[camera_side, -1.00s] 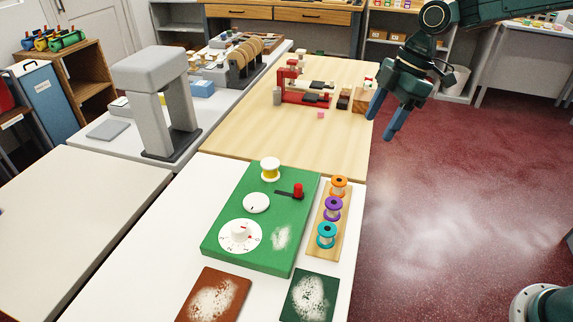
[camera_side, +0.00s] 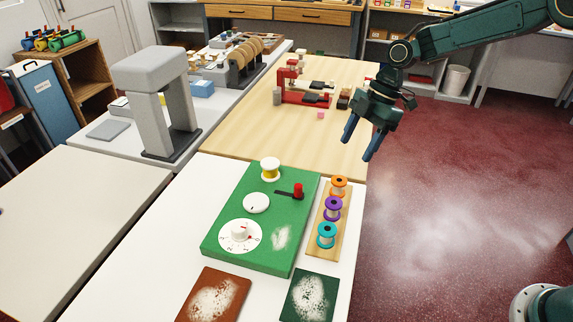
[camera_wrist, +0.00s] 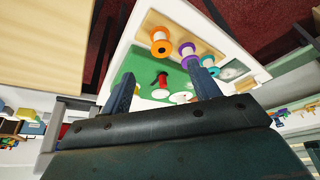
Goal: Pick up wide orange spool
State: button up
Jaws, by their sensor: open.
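The orange spool (camera_side: 338,186) stands upright at the far end of a wooden strip (camera_side: 343,222), with a purple spool (camera_side: 333,208) and a teal spool (camera_side: 326,235) in a row behind it toward the near side. In the wrist view the orange spool (camera_wrist: 160,42) shows above and between my fingers, with white thread visible. My gripper (camera_side: 357,150) is open and empty, in the air beyond and above the orange spool, at the right edge of the wooden table. Its fingers point down toward the spools and touch nothing.
Brown (camera_side: 188,300) and dark green (camera_side: 327,291) pads lie in front. A red fixture (camera_side: 303,98) stands on the wooden table. Open floor lies to the right.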

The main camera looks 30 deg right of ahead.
aim_at(340, 180)
jog(key=shift+x, duration=3.05)
jog(key=shift+x, duration=2.6)
jog(key=shift+s, duration=0.15)
jog(key=c, duration=1)
